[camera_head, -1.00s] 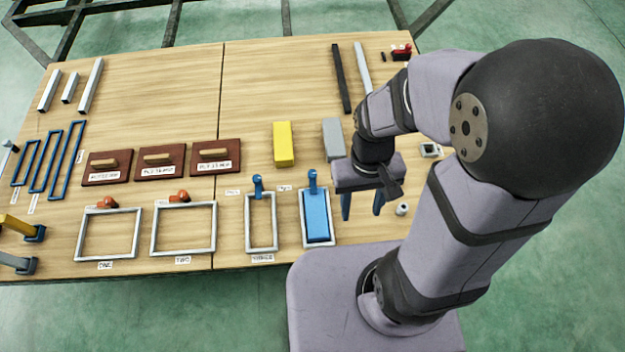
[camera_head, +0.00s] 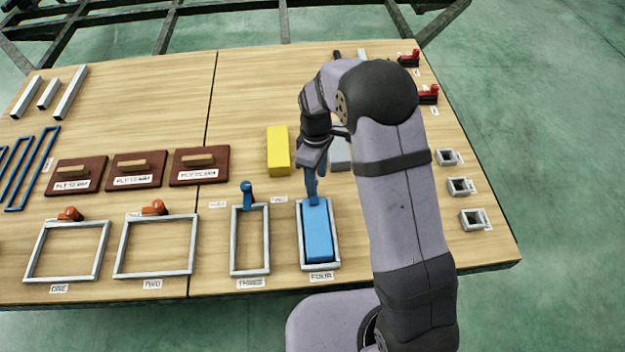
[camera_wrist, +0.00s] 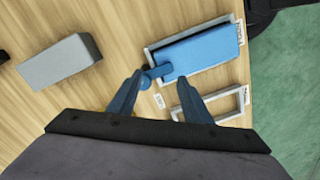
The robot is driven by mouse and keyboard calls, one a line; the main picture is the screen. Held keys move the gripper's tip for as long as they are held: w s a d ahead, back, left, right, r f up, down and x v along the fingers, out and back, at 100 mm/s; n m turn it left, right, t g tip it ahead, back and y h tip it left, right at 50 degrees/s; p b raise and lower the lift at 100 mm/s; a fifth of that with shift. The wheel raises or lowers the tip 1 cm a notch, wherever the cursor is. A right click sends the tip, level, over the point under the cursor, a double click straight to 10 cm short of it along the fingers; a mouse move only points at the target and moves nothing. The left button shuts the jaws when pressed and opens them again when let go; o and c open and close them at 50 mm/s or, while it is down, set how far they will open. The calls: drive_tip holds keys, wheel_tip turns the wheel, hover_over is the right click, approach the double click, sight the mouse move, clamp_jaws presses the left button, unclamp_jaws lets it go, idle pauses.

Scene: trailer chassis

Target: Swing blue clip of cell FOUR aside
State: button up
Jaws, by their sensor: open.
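Cell FOUR (camera_head: 335,255) is a grey rectangular frame near the front of the table, with its label at its front edge. A blue block (camera_head: 319,240) lies inside it. The blue clip (camera_wrist: 158,74) sits at the frame's end in the wrist view, its arm reaching over the block's end. My gripper (camera_head: 312,192) is over the clip end of cell FOUR and hides most of the clip in the head view. In the wrist view my gripper (camera_wrist: 160,82) has its fingers apart, with the clip between or just beyond the tips; contact cannot be told.
Cell THREE (camera_head: 235,245), empty with its blue clip (camera_head: 247,192) upright, lies to the left. A yellow block (camera_head: 278,150) and a grey block (camera_wrist: 60,62) stand behind. Small grey square pieces (camera_head: 473,219) lie at the right edge.

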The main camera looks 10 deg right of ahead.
drive_tip(key=w+n, duration=0.1)
drive_tip(key=w+r+n, duration=0.1)
drive_tip(key=n, duration=0.1)
drive_tip(key=w+r+n, duration=0.1)
drive_tip(key=shift+w+a+r+n+t, duration=0.2)
drive_tip(key=shift+w+a+n+t, duration=0.1)
drive_tip(key=shift+a+t, duration=0.1)
drive_tip(key=shift+w+r+n, duration=0.15)
drive_tip(key=shift+n, duration=0.45)
drive_tip(key=shift+w+r+n, duration=0.15)
drive_tip(key=shift+n, duration=0.45)
drive_tip(key=n, duration=0.3)
drive_tip(key=shift+s+n, duration=0.25)
drive_tip(key=shift+n, duration=0.15)
drive_tip(key=n, duration=0.4)
drive_tip(key=shift+s, duration=0.1)
drive_tip(key=shift+f+b, duration=0.6)
drive_tip(key=shift+f, duration=3.1)
drive_tip(key=c, duration=1.1)
drive_tip(key=shift+o, duration=0.2)
